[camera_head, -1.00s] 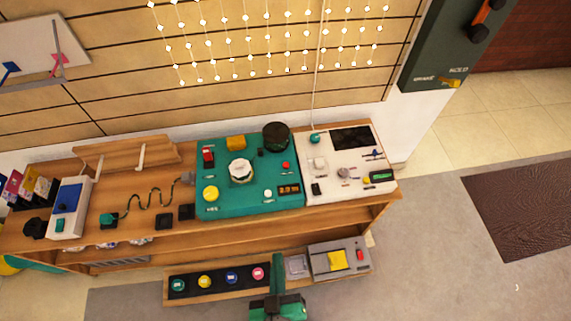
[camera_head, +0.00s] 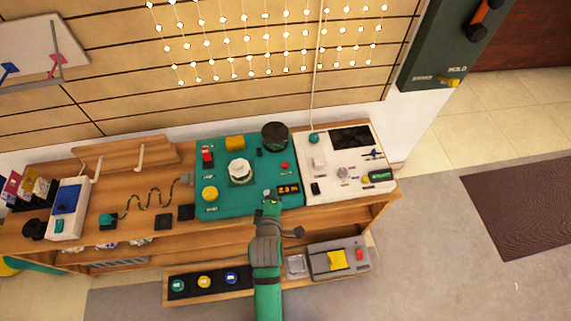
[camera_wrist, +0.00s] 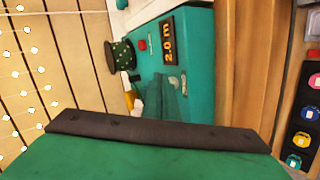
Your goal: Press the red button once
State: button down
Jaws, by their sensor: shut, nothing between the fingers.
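A small red button (camera_head: 284,165) sits on the teal panel (camera_head: 225,205), to the right of the white knob. It also shows in the wrist view (camera_wrist: 142,43), beside the lit display. My gripper (camera_head: 271,207) is shut and empty at the front edge of the teal panel, just left of the orange-digit display (camera_head: 288,189). The red button is apart from it, farther back and slightly right. A second red button (camera_head: 360,254) is on a grey box on the lower shelf. The exact fingertip contact or height is unclear.
The white knob (camera_head: 239,168), yellow button (camera_head: 210,193) and dark spool (camera_head: 275,136) stand on the teal panel. A white panel (camera_head: 330,190) with switches adjoins on the right. Below, a tray holds several round coloured buttons (camera_head: 204,282).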

aim_at(285, 165)
jog(key=w+r+n, duration=0.1)
jog(key=w, duration=0.1)
jog(key=w+r+n, duration=0.1)
jog(key=w, duration=0.2)
jog(key=w+d+r+n+g, duration=0.1)
jog(key=w+n, duration=0.1)
jog(key=shift+w+d+h, duration=0.1)
jog(key=shift+w+h, duration=0.15)
jog(key=shift+h, duration=0.15)
jog(key=w+d+r+n+g+h, duration=0.1)
jog(key=w+d+r+n, duration=0.1)
jog(key=w+r+n, duration=0.2)
jog(key=shift+w+d+r, duration=0.35)
jog(key=shift+w+r, duration=0.6)
jog(key=shift+w, duration=0.25)
jog(key=shift+f, duration=4.4)
jog(key=shift+f, duration=0.1)
jog(key=shift+f, duration=0.35)
